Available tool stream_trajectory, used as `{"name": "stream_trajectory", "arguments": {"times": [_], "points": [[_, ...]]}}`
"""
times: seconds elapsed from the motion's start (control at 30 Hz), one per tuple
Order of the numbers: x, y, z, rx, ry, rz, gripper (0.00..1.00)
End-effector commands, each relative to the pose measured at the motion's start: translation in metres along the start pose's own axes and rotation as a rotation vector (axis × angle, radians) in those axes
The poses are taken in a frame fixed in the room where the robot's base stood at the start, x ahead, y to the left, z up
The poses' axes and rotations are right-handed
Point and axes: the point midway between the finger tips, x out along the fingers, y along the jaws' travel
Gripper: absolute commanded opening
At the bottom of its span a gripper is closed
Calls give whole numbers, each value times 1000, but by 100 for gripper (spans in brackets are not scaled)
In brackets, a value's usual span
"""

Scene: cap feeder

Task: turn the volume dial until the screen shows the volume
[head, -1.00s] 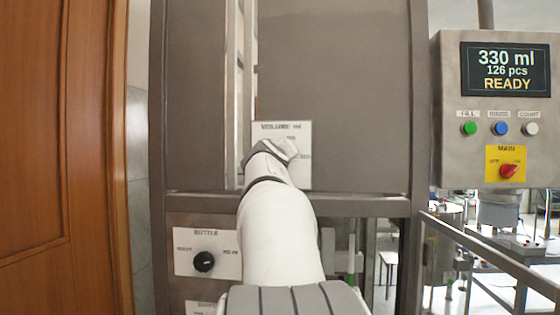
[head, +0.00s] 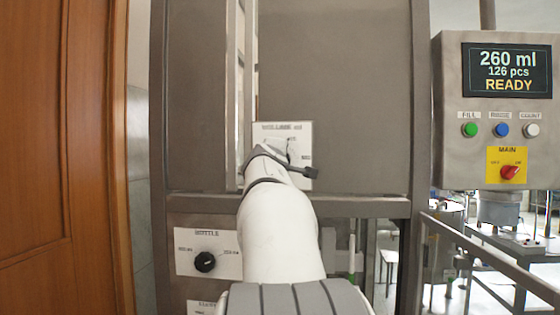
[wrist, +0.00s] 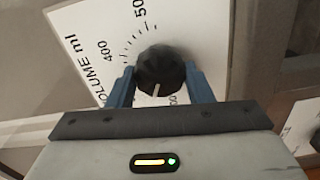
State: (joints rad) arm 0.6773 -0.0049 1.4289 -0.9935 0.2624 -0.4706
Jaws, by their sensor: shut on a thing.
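The volume dial (wrist: 160,72) is a black round knob with a white pointer line, on a white plate (wrist: 95,45) marked VOLUME ml, with 400 and 50-something legible. My gripper (wrist: 162,88) has its two blue fingers on either side of the dial, shut on it. In the head view, the volume plate (head: 300,170) shows behind my arm, which hides the dial and most of the gripper. The screen (head: 506,70) at the upper right reads 260 ml, 126 pcs, READY.
A black bottle knob (head: 205,262) sits on its plate below left of my arm. The control box at right carries a green button (head: 470,130), blue button (head: 501,130), white button (head: 531,130) and red MAIN switch (head: 510,172). A metal rail (head: 485,262) runs at lower right.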

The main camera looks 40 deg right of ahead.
Motion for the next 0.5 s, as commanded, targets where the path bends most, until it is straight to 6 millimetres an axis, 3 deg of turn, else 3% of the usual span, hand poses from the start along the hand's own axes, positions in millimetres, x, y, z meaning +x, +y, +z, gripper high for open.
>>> {"name": "stream_trajectory", "arguments": {"times": [0.5], "points": [[2, -7, 1, -50, -4, -11, 24]]}}
